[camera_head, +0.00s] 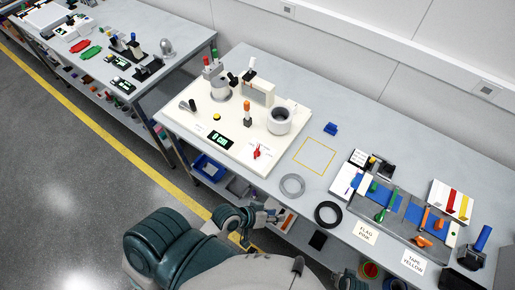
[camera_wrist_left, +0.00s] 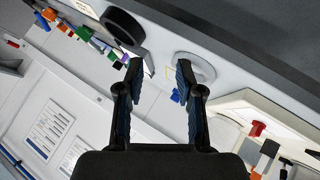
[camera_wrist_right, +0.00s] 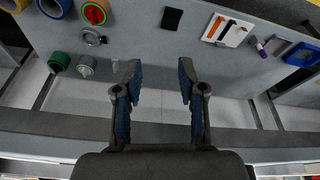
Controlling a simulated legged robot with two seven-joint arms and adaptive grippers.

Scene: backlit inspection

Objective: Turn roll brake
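A red handle (camera_head: 257,152), likely the roll brake, stands on the front right of a cream inspection board (camera_head: 180,128). It also shows as a red knob in the left wrist view (camera_wrist_left: 258,129). The board carries a white cylinder (camera_head: 280,121), an orange-topped post (camera_head: 247,112) and a green-lit display (camera_head: 219,140). My left gripper (camera_wrist_left: 156,82) is open and empty; in the head view it is in front of the table edge (camera_head: 268,214), apart from the red handle. My right gripper (camera_wrist_right: 158,80) is open and empty, facing the lower shelf; it is not clear in the head view.
A grey ring (camera_head: 292,185) and a black ring (camera_head: 328,214) lie near the table's front edge. A yellow-outlined square (camera_head: 315,155) is empty. A tool tray (camera_head: 400,222) and labelled cards (camera_head: 365,232) are at the right. Tape rolls (camera_wrist_right: 95,13) show on the lower shelf.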

